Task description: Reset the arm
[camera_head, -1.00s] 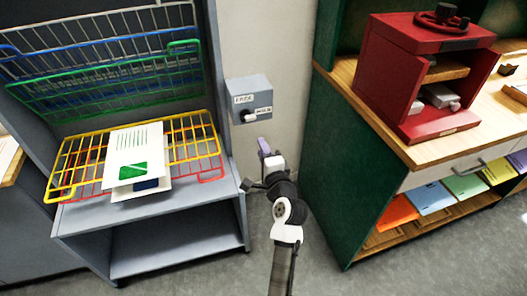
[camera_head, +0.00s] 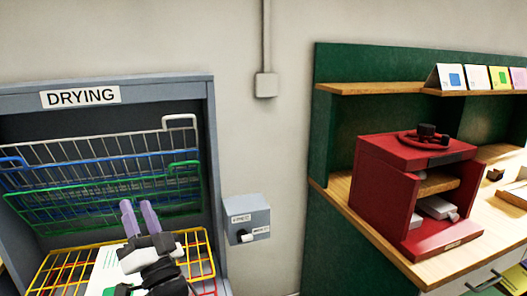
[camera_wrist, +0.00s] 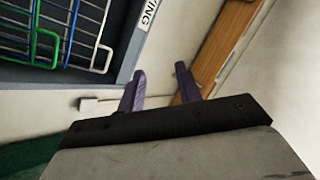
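My gripper (camera_head: 139,208) has two purple fingers pointing up in the head view, in front of the drying rack. In the wrist view, the fingers (camera_wrist: 159,82) stand apart with nothing between them, so it is open and empty.
The grey drying rack (camera_head: 211,130) has raised grey, blue and green wire shelves. A grey switch box (camera_head: 247,215) is on the wall to its right. A red press (camera_head: 385,192) stands on a wooden bench (camera_head: 343,205) at right. Open wall lies between.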

